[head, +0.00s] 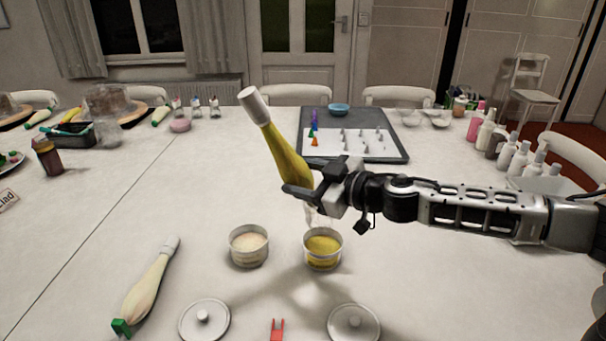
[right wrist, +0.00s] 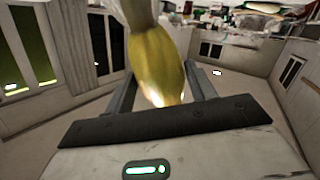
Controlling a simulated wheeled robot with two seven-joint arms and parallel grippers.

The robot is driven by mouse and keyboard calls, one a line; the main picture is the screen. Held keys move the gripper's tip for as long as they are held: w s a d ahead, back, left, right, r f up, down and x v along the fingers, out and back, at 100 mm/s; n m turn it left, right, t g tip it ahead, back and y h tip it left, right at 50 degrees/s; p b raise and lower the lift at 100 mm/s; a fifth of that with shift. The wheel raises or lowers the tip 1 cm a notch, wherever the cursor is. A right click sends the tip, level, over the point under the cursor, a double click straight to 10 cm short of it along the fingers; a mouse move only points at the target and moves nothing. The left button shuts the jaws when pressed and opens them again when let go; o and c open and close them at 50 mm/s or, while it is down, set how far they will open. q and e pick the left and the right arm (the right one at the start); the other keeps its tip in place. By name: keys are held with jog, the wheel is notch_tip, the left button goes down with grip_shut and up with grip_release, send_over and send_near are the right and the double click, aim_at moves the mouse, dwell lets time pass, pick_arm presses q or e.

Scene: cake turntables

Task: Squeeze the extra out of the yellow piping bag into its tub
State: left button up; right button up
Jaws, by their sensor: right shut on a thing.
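The yellow piping bag (head: 285,152) is held tilted above the table, its white end up and to the left. My right gripper (head: 303,188) is shut on its lower part. In the right wrist view the yellow bag (right wrist: 158,65) sits between the two fingers (right wrist: 160,92). The tub with yellow filling (head: 323,259) stands open on the table below the gripper. The bag's lower tip is hard to make out behind the gripper. My left gripper is not in view.
A tub with cream filling (head: 249,256) stands just left of the yellow one. A cream piping bag (head: 148,287) with a green clip lies at front left. Two lids (head: 204,320) (head: 353,324) and a red clip (head: 277,330) lie in front. A dark tray (head: 385,150) lies behind.

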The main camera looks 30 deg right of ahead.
jog(key=shift+f+b, duration=0.7)
jog(key=shift+b, duration=0.1)
notch_tip(320, 180, down, 2)
jog(key=b, duration=0.2)
jog(key=shift+f+b, duration=0.25)
jog(key=shift+b, duration=0.05)
jog(key=shift+f+b, duration=0.45)
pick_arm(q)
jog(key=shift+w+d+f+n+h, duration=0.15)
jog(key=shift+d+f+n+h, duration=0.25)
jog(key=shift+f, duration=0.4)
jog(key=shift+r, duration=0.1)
pick_arm(e)
jog(key=c, duration=0.5)
jog(key=shift+c, duration=0.2)
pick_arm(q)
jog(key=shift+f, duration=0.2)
